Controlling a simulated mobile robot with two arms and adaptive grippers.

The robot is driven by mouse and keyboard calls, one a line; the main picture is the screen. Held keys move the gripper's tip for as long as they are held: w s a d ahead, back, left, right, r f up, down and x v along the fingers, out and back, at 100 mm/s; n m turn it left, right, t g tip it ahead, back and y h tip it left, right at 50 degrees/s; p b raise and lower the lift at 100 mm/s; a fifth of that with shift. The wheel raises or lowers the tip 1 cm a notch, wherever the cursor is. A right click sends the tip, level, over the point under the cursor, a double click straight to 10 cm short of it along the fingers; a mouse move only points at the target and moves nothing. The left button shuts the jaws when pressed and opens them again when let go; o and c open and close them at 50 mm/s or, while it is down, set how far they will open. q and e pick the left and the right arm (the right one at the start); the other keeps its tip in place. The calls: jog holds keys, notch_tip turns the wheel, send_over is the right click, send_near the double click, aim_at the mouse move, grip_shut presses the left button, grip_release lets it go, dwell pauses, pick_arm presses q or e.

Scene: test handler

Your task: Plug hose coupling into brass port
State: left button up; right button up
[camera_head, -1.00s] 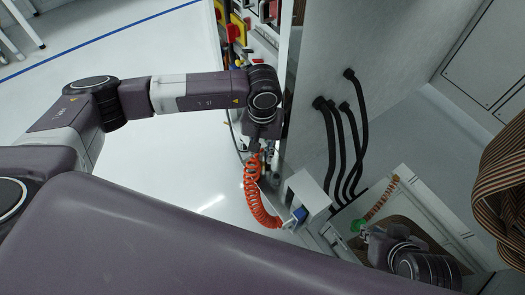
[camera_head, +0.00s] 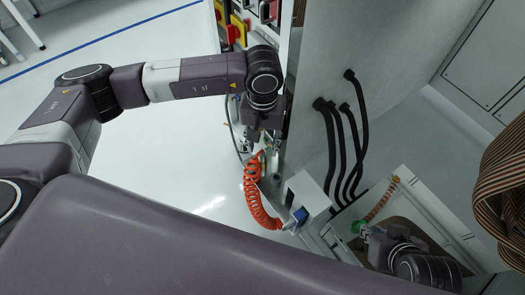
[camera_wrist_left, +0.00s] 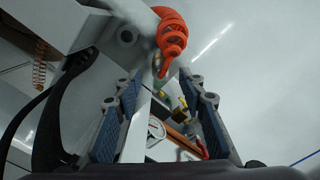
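An orange coiled hose (camera_head: 258,195) hangs beside the white cabinet in the head view. In the left wrist view the coil (camera_wrist_left: 172,32) is at the top, and a small metal end, seemingly its coupling (camera_wrist_left: 158,64), points down from it. My left gripper (camera_head: 262,143) is at the coil's upper end. In the wrist view its blue-padded fingers (camera_wrist_left: 158,90) are apart, with the metal end beyond the tips and nothing visibly clamped. I cannot make out the brass port for certain. My right gripper (camera_head: 368,235) is beside a green piece (camera_head: 358,227); its fingers are unclear.
A small white box (camera_head: 308,192) with a blue part juts out near the coil. Black cables (camera_head: 340,130) run down the grey cabinet wall. A round gauge (camera_wrist_left: 156,129) shows between the fingers in the wrist view.

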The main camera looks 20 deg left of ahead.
aim_at(263, 151)
pick_arm(q)
notch_tip(263, 151, up, 7)
dwell(0.3)
dwell(0.9)
